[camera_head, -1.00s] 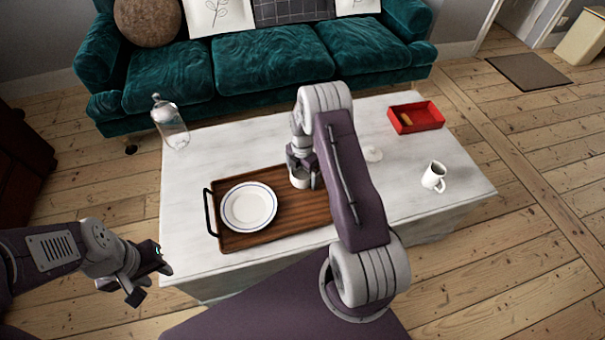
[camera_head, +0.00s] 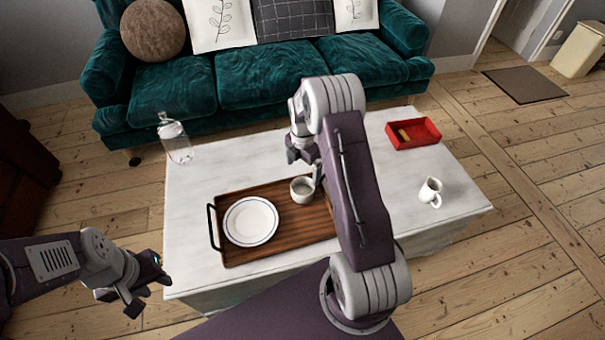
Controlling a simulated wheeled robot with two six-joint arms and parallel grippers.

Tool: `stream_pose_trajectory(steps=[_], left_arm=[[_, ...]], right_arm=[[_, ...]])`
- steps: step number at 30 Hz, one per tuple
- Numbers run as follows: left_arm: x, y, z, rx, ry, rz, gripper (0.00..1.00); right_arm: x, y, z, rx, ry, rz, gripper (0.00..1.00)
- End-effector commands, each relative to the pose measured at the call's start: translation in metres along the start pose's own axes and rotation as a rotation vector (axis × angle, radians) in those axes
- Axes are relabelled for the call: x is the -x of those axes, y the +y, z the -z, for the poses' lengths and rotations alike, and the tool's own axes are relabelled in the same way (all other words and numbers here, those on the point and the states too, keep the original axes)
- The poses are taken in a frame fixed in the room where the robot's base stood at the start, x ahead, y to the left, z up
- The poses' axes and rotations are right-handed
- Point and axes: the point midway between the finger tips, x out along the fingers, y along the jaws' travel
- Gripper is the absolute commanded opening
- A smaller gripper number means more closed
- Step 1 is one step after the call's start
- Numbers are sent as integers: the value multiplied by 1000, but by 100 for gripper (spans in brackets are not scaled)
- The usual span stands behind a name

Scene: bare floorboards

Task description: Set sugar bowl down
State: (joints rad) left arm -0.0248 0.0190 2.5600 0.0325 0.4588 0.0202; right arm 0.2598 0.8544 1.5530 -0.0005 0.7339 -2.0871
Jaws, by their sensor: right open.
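The small white sugar bowl (camera_head: 301,191) stands upright on the brown wooden tray (camera_head: 285,243), to the right of a white plate with a blue ring (camera_head: 250,221). My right gripper (camera_head: 304,165) is open, just above and behind the bowl. One finger overlaps the bowl's right rim in the picture; I cannot tell whether it touches. My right forearm hides the tray's right end. My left gripper (camera_head: 150,287) is open and empty, off the table's left front corner.
On the white table (camera_head: 205,180) stand a clear glass bottle (camera_head: 175,142) at back left, a red box (camera_head: 413,134) at back right and a white mug (camera_head: 430,192) at right. A teal sofa (camera_head: 265,80) stands behind.

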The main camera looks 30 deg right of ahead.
Motion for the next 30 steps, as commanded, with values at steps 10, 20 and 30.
stream_pose_trajectory(steps=[10, 20, 30], left_arm=[[0, 0, 0, 0, 0, 0, 36], [0, 0, 0, 0, 0, 0, 36], [4, 0, 0, 0, 0, 0, 36]], right_arm=[[77, -70, 106, -1049, 24, -66, 100], [93, -151, 163, -1820, 89, -84, 100], [98, -154, 164, -1851, 91, -82, 100]])
